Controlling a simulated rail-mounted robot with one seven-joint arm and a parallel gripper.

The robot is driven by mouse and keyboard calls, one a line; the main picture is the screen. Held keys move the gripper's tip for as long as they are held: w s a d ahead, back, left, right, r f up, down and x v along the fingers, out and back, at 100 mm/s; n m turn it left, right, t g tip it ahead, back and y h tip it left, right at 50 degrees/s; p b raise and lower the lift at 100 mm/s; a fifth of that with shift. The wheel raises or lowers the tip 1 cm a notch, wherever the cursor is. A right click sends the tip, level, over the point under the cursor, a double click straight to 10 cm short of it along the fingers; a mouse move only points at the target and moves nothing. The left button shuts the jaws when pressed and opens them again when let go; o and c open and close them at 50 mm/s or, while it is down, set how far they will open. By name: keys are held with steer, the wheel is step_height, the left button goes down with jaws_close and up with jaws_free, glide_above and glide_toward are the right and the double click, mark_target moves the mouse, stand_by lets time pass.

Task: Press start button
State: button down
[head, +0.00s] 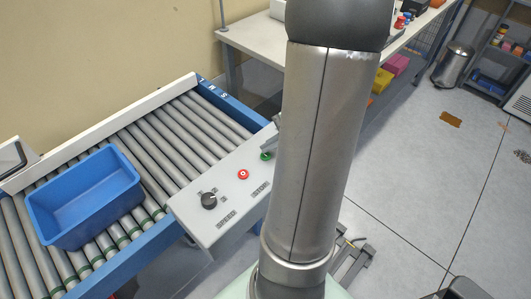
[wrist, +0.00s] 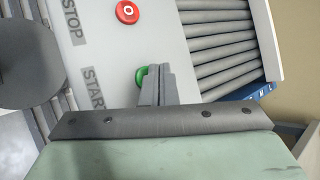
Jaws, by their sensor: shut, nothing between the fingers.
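The green start button (head: 266,156) sits on the light grey control panel (head: 215,234), to the right of the red stop button (head: 243,174). In the wrist view the green button (wrist: 141,77) is partly hidden behind my gripper (wrist: 160,72). The fingers are shut and empty, with their tips over or beside the button. I cannot tell whether they touch it. The word START is printed near it and STOP near the red button (wrist: 127,12). In the head view my arm hides most of the gripper.
A black rotary knob (head: 209,201) is on the same panel. A blue bin (head: 84,192) stands on the roller conveyor (head: 180,140) at the left. A white table (head: 250,36) is behind my arm. The floor at the right is mostly clear.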

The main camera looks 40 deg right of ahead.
mark_target(270, 155)
step_height(270, 155, up, 5)
steer(key=p, duration=0.3)
steer(key=shift+p, duration=0.3)
